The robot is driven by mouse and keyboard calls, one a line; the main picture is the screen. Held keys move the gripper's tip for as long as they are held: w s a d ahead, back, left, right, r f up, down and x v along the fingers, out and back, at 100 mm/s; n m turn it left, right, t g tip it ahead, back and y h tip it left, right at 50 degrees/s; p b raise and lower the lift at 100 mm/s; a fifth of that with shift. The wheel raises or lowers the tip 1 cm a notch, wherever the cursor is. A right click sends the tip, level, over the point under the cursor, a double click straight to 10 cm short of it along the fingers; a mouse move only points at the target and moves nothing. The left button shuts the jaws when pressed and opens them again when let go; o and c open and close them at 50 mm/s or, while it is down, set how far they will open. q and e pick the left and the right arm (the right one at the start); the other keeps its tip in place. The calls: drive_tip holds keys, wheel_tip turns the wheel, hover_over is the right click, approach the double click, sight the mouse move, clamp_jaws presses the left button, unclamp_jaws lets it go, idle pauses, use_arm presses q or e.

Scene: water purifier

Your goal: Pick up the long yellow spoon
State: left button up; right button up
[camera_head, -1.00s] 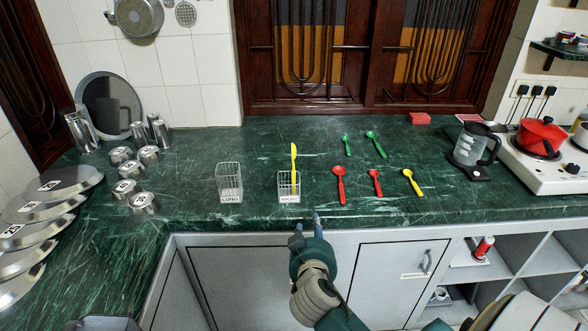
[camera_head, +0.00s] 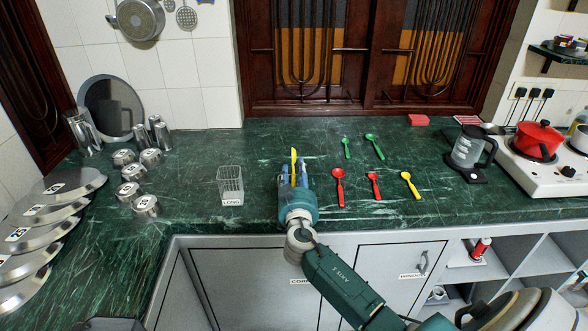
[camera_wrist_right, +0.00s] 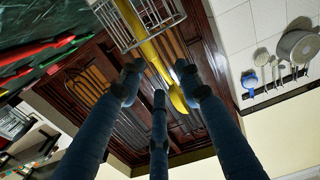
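The long yellow spoon (camera_head: 293,155) stands upright in a wire basket, its upper end showing above my right gripper in the head view. In the right wrist view the spoon (camera_wrist_right: 160,68) sticks out of the wire basket (camera_wrist_right: 128,22) and runs between my fingers. My right gripper (camera_head: 293,172) is at the spoon and hides the basket in the head view. Its three fingers are spread apart around the spoon in the right wrist view (camera_wrist_right: 160,78), with gaps visible. My left gripper is not in view.
An empty wire basket labelled LONG (camera_head: 230,187) stands to the left. Red spoons (camera_head: 339,187), green spoons (camera_head: 375,146) and a shorter yellow spoon (camera_head: 411,185) lie to the right. Metal canisters (camera_head: 132,171) and lids (camera_head: 60,184) are at the left. A kettle (camera_head: 468,150) stands at the right.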

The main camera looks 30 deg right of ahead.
drive_tip(key=shift+x, duration=1.1)
drive_tip(key=shift+f, duration=0.1)
clamp_jaws()
